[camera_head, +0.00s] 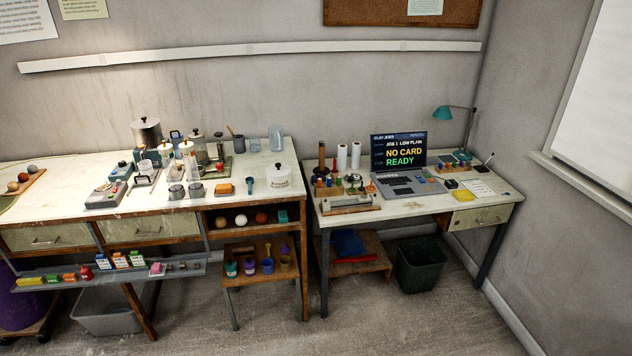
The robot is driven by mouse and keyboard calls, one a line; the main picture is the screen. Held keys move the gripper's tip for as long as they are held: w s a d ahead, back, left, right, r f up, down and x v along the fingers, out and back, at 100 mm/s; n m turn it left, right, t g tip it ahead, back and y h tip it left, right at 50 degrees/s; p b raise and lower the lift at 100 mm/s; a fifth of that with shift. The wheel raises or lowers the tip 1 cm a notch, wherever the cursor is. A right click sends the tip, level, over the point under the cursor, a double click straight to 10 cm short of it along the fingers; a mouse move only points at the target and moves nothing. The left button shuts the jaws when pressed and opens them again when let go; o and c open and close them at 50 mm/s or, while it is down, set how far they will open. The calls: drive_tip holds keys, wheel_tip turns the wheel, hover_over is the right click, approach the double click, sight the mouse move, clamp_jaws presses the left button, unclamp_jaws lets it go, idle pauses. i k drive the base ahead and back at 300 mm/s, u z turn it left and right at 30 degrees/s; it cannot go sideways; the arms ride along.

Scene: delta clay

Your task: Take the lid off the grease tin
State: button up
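No label that I can read marks the grease tin, so I cannot tell for certain which container it is. A white round tin (278,182) with a pale lid (279,170) and a dark knob stands at the right end of the left workbench, its lid on. My gripper is not in view.
Jars, cups and small devices crowd the left workbench (240,205). A clear jar (276,138) stands behind the white tin. A desk (425,208) to the right holds a laptop (405,185), pegs and a teal lamp (445,113). Floor in front is open.

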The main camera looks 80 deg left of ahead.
sight(314, 176)
drive_tip(key=u, duration=2.3)
drive_tip(key=i, duration=1.75)
drive_tip(key=z, duration=0.05)
